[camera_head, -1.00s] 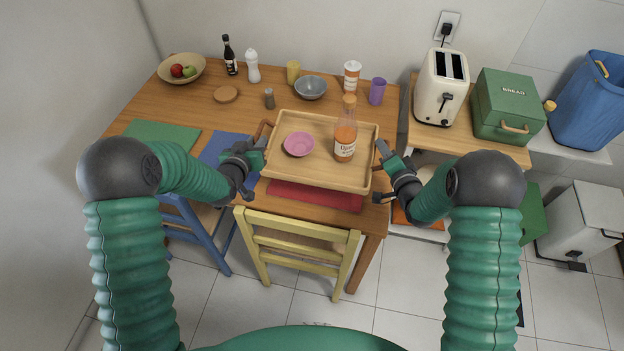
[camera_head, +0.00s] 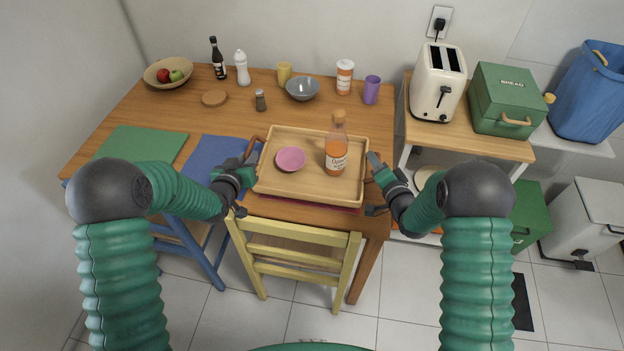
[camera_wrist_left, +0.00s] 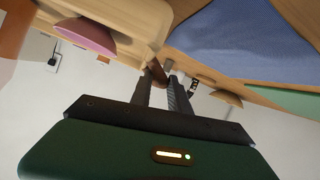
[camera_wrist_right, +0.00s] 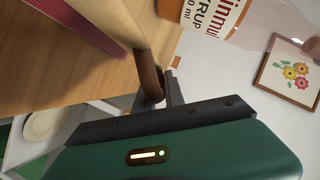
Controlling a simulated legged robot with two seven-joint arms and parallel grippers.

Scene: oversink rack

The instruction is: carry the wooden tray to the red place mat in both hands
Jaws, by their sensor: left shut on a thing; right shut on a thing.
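The wooden tray (camera_head: 310,187) is over the red place mat (camera_head: 305,204), which shows only as a thin strip along the tray's near edge. The mat also shows below the tray in the right wrist view (camera_wrist_right: 88,22). I cannot tell whether the tray touches it. On the tray are a pink bowl (camera_head: 290,158) and an upright bottle (camera_head: 336,155) of orange syrup. My left gripper (camera_head: 245,172) is shut on the tray's left brown handle (camera_wrist_left: 157,72). My right gripper (camera_head: 374,182) is shut on its right brown handle (camera_wrist_right: 149,75).
A yellow chair (camera_head: 295,250) stands at the table's near side. Blue (camera_head: 213,158) and green (camera_head: 140,143) mats lie to the left. A grey bowl (camera_head: 302,90), orange-labelled container (camera_head: 344,76), purple cup (camera_head: 371,90) and small shaker (camera_head: 260,101) stand behind the tray.

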